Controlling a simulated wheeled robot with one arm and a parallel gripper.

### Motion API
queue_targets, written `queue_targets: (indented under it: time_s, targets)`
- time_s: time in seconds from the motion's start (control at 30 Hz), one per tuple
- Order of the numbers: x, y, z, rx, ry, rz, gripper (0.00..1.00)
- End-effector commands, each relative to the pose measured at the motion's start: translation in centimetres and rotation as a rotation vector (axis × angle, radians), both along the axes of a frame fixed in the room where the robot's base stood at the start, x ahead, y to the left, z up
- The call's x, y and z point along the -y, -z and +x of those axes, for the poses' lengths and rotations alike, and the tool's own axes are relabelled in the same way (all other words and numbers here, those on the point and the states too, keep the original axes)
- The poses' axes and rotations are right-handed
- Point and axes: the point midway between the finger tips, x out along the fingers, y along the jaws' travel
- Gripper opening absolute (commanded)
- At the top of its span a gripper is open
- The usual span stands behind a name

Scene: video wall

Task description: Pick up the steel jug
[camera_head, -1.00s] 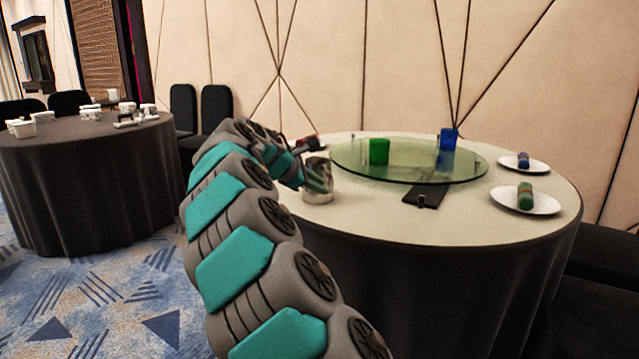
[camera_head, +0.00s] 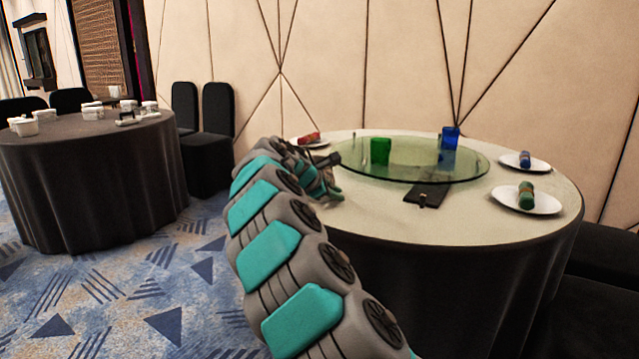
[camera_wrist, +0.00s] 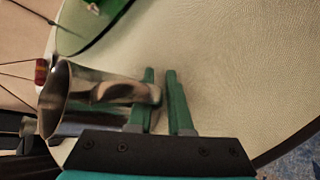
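The steel jug (camera_wrist: 75,98) is at the left of the wrist view, shiny, its open rim facing left in the picture. Its curved handle (camera_wrist: 125,93) reaches to the green fingers of my gripper (camera_wrist: 161,95). The fingers are a narrow gap apart, and the handle's outer end overlaps the left finger. Whether they press on it is unclear. In the head view my gripper (camera_head: 328,185) is over the near left edge of the round table (camera_head: 480,222), and the jug cannot be made out behind my arm.
A dark folder (camera_head: 426,196) lies in front. Plates with rolled napkins stand at right (camera_head: 552,202) and back left (camera_head: 322,144). Another table (camera_head: 80,130) is at far left.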

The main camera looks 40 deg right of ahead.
Motion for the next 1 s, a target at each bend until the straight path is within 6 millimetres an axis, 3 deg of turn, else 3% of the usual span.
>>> queue_targets:
  time_s: [0.13, 1.0]
  targets:
    - [-0.02, -0.01, 0.01, 0.000, 0.000, 0.000, 0.00]
    - [-0.04, 0.07, 0.00, -0.001, -0.001, 0.001, 0.00]
